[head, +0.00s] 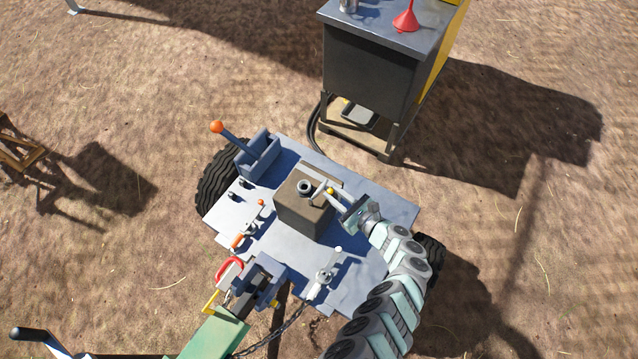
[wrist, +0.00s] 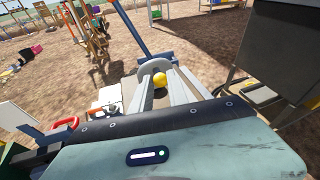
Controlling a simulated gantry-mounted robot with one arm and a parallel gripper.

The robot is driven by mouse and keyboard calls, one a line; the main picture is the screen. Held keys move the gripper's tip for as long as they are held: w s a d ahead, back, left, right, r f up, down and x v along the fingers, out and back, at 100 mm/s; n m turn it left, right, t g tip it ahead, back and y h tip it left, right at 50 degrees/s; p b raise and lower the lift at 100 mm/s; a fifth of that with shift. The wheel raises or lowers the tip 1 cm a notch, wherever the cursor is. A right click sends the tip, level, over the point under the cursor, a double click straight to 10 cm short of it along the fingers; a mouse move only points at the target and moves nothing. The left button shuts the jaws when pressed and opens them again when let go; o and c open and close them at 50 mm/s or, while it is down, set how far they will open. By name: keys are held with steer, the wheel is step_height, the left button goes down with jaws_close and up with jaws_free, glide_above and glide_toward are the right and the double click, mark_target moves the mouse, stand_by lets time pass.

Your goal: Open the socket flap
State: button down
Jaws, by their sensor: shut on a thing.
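A brown box-shaped housing (head: 302,208) stands on the grey deck of a wheeled cart. A dark round socket (head: 305,186) sits on its top. My gripper (head: 328,191) reaches in from the right, just beside the socket. It is shut on a small yellow knob (head: 331,190). In the wrist view, the yellow knob (wrist: 159,80) sits between the two pale fingers, with a grey rounded piece (wrist: 172,70) behind it. I cannot tell for sure whether this piece is the flap, or how far it is open. The fingers hide part of the housing top.
An orange-knobbed lever (head: 217,127) rises at the deck's far left. Smaller handles (head: 243,236) and a chained fitting (head: 325,275) lie on the near deck. A dark cabinet (head: 370,70) with a red funnel (head: 406,18) stands behind. Bare ground surrounds the cart.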

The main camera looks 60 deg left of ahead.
steer(key=shift+s+a, duration=0.1)
stand_by(0.3)
steer(key=c, duration=1.3)
jaws_free()
steer(key=shift+r, duration=0.15)
steer(key=shift+d+r+p, duration=0.15)
steer(key=shift+d+p, duration=0.2)
steer(key=shift+d, duration=0.15)
steer(key=p+v, duration=0.2)
steer(key=v, duration=0.7)
steer(key=shift+d+p, duration=0.35)
steer(key=shift+d, duration=0.05)
